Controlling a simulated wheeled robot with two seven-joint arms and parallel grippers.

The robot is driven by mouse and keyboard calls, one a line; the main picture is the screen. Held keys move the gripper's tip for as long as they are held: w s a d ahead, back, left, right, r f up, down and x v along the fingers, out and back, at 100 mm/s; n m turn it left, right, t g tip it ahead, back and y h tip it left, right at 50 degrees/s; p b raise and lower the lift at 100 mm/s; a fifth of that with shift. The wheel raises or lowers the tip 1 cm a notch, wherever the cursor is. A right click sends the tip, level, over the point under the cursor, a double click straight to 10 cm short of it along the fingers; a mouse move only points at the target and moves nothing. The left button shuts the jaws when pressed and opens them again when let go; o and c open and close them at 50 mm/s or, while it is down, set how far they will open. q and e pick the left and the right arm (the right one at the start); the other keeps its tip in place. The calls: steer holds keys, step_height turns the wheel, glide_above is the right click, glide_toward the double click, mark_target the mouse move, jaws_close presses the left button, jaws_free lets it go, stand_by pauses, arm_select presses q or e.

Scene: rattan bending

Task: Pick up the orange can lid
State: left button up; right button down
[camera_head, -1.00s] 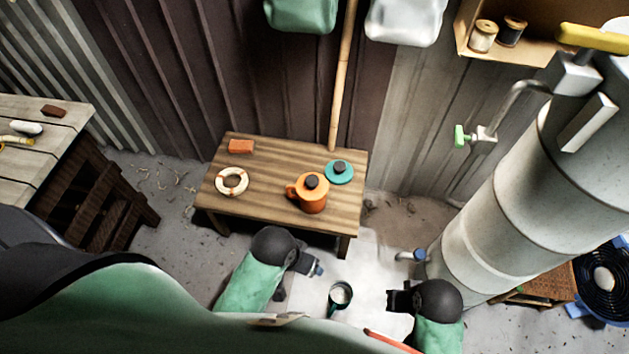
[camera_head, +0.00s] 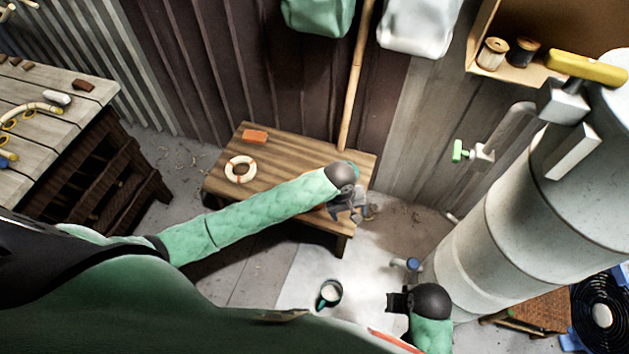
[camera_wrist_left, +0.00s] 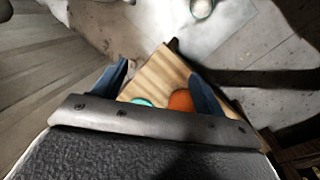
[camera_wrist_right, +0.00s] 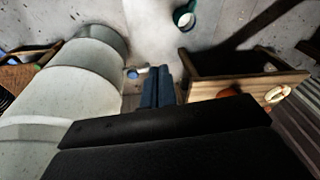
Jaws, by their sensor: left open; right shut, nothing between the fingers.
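My left gripper (camera_head: 352,210) is open over the right end of the low wooden table (camera_head: 205,187). My left forearm and hand hide the orange can and its lid in the head view. In the left wrist view an orange piece (camera_wrist_left: 181,100) shows beside the right finger, partly hidden by the gripper body. I cannot tell lid from can there. A teal round piece (camera_wrist_left: 142,102) shows between the fingers of the left gripper (camera_wrist_left: 160,85). The right wrist view shows a bit of orange (camera_wrist_right: 230,93) on the table. My right gripper (camera_head: 393,300) is shut and empty, away from the table.
A white ring with orange bands (camera_head: 240,169) and an orange block (camera_head: 254,137) lie on the table's left part. A teal cup (camera_head: 329,294) stands on the floor in front. A large grey cylinder (camera_head: 500,215) stands at the right. A corrugated wall (camera_head: 240,60) rises behind the table.

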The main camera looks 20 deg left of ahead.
arm_select(q)
steer(key=w+a+n+y, duration=0.1)
steer(key=w+a+n, duration=0.1)
steer(key=w+a, duration=0.2)
steer(key=w+a+n+p, duration=0.1)
steer(key=w+a+n, duration=0.1)
steer(key=w+a, duration=0.3)
steer(key=w+a+n+y, duration=0.1)
steer(key=w+a+n, duration=0.2)
steer(key=w+a, duration=0.2)
steer(key=shift+a+r+y, duration=0.2)
steer(key=shift+a+y, duration=0.1)
steer(key=shift+a, duration=0.25)
steer(key=shift+w+a+f, duration=0.1)
steer(key=shift+a+f, duration=0.05)
steer(key=shift+a, duration=0.05)
step_height(320, 180, down, 2)
steer(key=shift+f+p, duration=0.1)
steer(key=shift+p, duration=0.3)
steer(key=shift+f+p, duration=0.75)
steer(key=shift+f, duration=1.9)
arm_select(e)
step_height(320, 180, down, 11)
steer(key=d, duration=0.1)
steer(key=shift+s+f, duration=0.2)
steer(key=shift+d, duration=0.1)
arm_select(q)
steer(key=c, duration=1.2)
steer(key=shift+o, duration=0.2)
